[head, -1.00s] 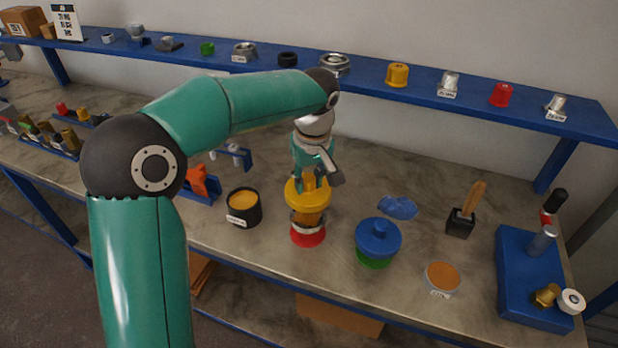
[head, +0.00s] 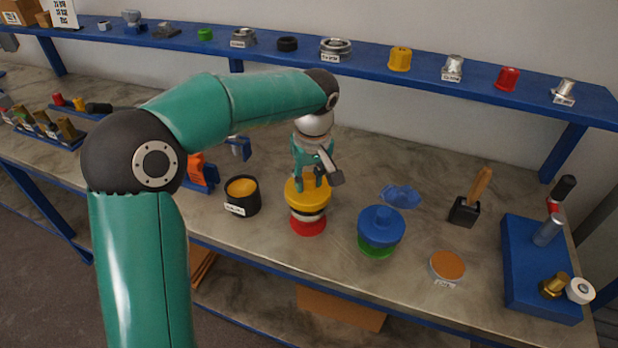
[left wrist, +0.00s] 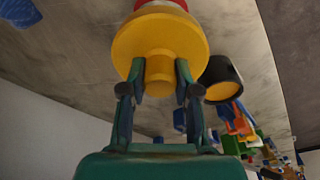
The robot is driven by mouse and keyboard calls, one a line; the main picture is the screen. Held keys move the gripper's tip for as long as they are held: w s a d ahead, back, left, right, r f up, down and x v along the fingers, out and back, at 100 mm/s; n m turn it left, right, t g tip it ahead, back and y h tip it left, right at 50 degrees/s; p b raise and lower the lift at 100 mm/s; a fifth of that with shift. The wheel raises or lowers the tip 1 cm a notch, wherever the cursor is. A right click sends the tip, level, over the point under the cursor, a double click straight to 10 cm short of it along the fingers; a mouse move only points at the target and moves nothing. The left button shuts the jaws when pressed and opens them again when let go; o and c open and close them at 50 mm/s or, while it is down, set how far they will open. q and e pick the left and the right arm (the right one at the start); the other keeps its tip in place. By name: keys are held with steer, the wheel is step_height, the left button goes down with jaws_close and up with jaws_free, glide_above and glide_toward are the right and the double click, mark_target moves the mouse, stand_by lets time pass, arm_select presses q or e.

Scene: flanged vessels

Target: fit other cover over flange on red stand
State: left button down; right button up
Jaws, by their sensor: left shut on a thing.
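The yellow cover (head: 307,193) is level over the flange (head: 308,215) on the red stand (head: 308,227). It sits on or very close to the flange; I cannot tell whether they touch all round. My left gripper (head: 312,180) is above the cover and shut on its knob. In the left wrist view my left gripper (left wrist: 160,76) has a finger on each side of the knob of the yellow cover (left wrist: 160,38), with the red stand (left wrist: 160,2) partly hidden beyond. A blue cover (head: 381,225) sits over the green stand (head: 376,251). My right gripper is not in view.
A black pot (head: 242,197) stands left of the red stand. A blue dish (head: 401,197), an orange-topped tub (head: 447,266), a wooden-handled tool (head: 467,208) and a blue fixture (head: 530,270) are to the right. A blue shelf (head: 380,78) runs behind.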

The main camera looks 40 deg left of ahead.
mark_target(308, 192)
arm_select(q)
steer(key=shift+f, duration=0.15)
stand_by(0.3)
steer(key=shift+f+b, duration=1.8)
steer(key=shift+f, duration=0.2)
steer(key=c, duration=0.8)
jaws_free()
steer(key=shift+o, duration=0.2)
steer(key=shift+r, duration=0.1)
